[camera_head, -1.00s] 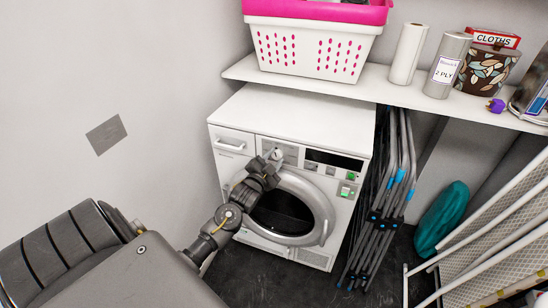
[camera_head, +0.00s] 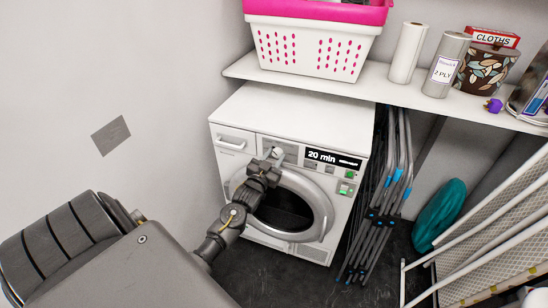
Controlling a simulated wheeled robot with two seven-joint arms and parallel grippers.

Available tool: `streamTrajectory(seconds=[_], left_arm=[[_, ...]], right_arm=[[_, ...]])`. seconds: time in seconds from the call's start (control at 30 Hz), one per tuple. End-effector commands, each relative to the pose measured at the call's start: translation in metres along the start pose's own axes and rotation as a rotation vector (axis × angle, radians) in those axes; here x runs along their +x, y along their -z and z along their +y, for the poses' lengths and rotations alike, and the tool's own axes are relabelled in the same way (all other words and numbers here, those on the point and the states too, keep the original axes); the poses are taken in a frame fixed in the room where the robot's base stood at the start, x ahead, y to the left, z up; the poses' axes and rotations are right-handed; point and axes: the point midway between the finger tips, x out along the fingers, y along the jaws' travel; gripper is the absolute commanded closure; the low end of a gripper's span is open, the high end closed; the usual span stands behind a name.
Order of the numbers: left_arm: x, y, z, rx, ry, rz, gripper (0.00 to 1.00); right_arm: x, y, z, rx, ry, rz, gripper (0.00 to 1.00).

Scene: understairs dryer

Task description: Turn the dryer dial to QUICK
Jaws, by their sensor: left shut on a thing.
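The white dryer (camera_head: 300,118) stands against the back wall with its round door (camera_head: 318,203) shut. The dial (camera_head: 277,153) is on the control panel at the upper left of the door, mostly hidden by my gripper. My left gripper (camera_head: 272,160) is at the dial and shut on it. The display (camera_head: 333,158) is lit and reads "20 min", with smaller text beside it too small to read. Green lit buttons (camera_head: 348,175) show at the right of the panel. My right gripper is not in view.
A shelf (camera_head: 300,82) above the dryer holds a pink and white basket (camera_head: 310,45), paper rolls (camera_head: 407,52) and a cloths box (camera_head: 493,38). Folded metal frames (camera_head: 385,205) stand close at the dryer's right, with a teal bag (camera_head: 438,215) beyond. Dark floor (camera_head: 275,278) is clear in front.

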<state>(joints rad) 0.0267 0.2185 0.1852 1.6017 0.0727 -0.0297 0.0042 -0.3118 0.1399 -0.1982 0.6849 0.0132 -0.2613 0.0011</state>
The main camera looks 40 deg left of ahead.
Motion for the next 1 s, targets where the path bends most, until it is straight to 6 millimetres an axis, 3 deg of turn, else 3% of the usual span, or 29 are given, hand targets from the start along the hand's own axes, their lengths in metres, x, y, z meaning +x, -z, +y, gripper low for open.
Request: streamTrajectory(seconds=[0.37,0.4,0.53,0.83,1.0], left_arm=[[0.000,0.000,0.000,-0.003,0.001,0.001,0.88],[0.000,0.000,0.000,-0.003,0.001,0.001,0.60],[0.000,0.000,0.000,-0.003,0.001,0.001,0.43],[-0.002,0.000,0.000,-0.002,0.001,0.000,0.43],[-0.021,-0.001,0.000,-0.002,0.000,-0.001,0.43]], right_arm=[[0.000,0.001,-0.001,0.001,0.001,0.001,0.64],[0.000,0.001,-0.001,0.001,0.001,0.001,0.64],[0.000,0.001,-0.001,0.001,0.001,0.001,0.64],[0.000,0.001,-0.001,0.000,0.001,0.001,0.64],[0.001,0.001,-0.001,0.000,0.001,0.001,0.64]])
